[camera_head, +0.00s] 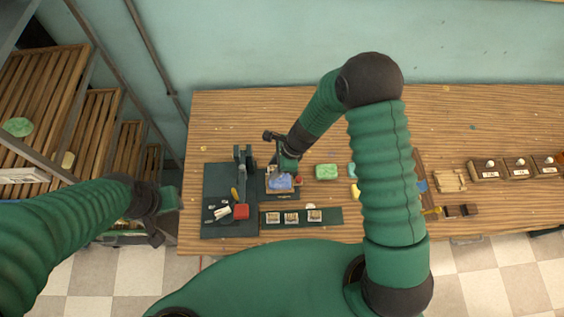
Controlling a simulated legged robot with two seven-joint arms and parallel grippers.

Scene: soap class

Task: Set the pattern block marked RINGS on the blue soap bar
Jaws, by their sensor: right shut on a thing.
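The blue soap bar (281,181) lies in a small tray on a dark mat, near the middle of the table. My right gripper (283,168) is right above the bar's far edge and partly covers it. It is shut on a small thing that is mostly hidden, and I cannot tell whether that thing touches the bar. Several small pale blocks (291,217) stand in a row on a dark green strip (334,217) in front of the bar. Their marks are too small to read. My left gripper (163,208) is off the table's left edge, away from the soap; its jaws are unclear.
A dark stand (243,165) and a red block (241,211) are left of the soap. A green soap bar (326,171) lies to the right. Labelled boxes (519,169) stand at the far right. Slatted shelves (95,125) are at the left. The table's back is clear.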

